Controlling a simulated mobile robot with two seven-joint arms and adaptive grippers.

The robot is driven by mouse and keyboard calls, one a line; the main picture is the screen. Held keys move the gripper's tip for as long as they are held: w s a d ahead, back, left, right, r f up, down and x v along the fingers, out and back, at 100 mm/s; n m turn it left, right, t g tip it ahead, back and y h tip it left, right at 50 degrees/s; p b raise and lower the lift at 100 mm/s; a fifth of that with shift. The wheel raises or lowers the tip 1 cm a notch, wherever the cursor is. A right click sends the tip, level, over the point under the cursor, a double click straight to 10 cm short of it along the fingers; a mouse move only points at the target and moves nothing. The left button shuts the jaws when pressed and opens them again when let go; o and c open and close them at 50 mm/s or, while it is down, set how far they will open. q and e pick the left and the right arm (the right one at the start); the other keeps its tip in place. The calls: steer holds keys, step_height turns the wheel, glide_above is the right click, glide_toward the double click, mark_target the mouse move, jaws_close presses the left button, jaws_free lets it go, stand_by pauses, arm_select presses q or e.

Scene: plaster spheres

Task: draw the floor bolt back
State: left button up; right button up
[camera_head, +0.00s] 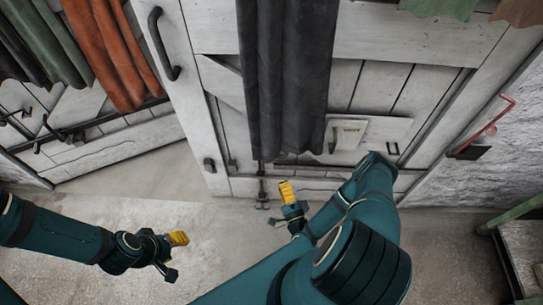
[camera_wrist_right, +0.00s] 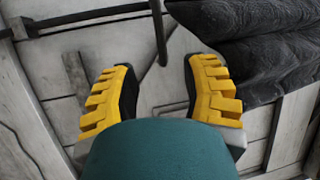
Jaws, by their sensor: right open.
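The floor bolt (camera_head: 262,187) is a thin dark upright rod low on the grey plank door, just below the dark hanging curtain. In the right wrist view a dark rod (camera_wrist_right: 159,30) comes down from the top between the fingers; it looks like the bolt. My right gripper (camera_head: 283,207) is open beside the bolt's lower end, to its right in the head view. In the wrist view its yellow-padded fingers (camera_wrist_right: 160,88) stand wide apart with nothing held. My left gripper (camera_head: 174,256) hangs over the floor at lower left, fingers apart and empty.
The dark curtain (camera_head: 288,75) hangs in front of the door (camera_head: 375,85) and shows at the wrist view's upper right. The floor (camera_head: 130,215) at left is clear.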

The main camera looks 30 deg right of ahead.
mark_target(272, 156)
steer(key=b+x, duration=0.1)
steer(key=x, duration=1.2)
steer(key=shift+w+b, duration=0.25)
steer(key=shift+b, duration=0.05)
jaws_close()
